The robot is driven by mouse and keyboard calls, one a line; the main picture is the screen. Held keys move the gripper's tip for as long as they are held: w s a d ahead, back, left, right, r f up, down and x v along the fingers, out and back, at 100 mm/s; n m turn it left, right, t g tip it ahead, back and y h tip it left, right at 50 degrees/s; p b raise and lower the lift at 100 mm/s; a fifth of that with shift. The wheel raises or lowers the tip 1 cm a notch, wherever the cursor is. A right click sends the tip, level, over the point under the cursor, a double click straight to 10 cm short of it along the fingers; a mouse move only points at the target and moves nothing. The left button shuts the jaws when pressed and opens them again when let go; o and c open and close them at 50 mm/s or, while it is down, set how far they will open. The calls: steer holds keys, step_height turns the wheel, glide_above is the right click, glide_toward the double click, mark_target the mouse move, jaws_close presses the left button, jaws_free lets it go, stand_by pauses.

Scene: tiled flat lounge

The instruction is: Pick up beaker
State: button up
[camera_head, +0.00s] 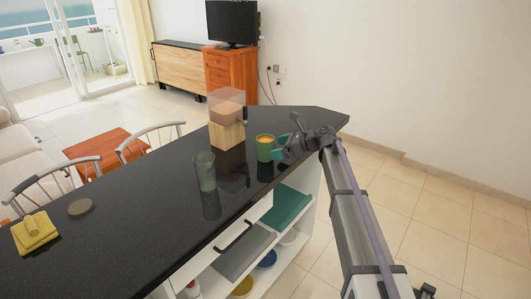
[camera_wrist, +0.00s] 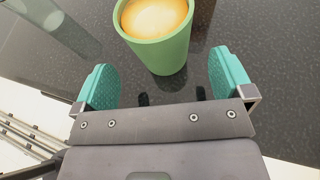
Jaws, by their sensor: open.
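A green beaker (camera_head: 264,152) with an orange-brown drink in it stands upright on the dark countertop (camera_head: 120,228). In the wrist view the green beaker (camera_wrist: 165,54) is at the top middle, just ahead of and partly between my teal finger pads. My gripper (camera_head: 280,147) is open and empty, at the right side of the beaker in the head view. A gap shows between each pad and the beaker. A clear glass (camera_head: 205,173) stands to the left on the counter and also shows in the wrist view (camera_wrist: 52,22).
A wooden block holder with a clear top (camera_head: 227,132) stands behind the beaker. A round coaster (camera_head: 80,207) and a folded yellow cloth (camera_head: 35,233) lie at the left. Shelves with a teal tray (camera_head: 287,208) are below the counter edge.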

mark_target(270, 148)
steer(key=b+x, duration=0.1)
steer(key=x, duration=0.3)
steer(key=shift+w+a+f, duration=0.15)
steer(key=shift+a+f, duration=0.05)
steer(key=shift+r, duration=0.1)
steer(key=c, duration=1.1)
steer(key=shift+r, duration=0.2)
steer(key=shift+c, duration=0.2)
step_height(270, 148, up, 10)
steer(key=p, duration=0.9)
steer(key=shift+p, duration=0.4)
steer(key=shift+f, duration=0.2)
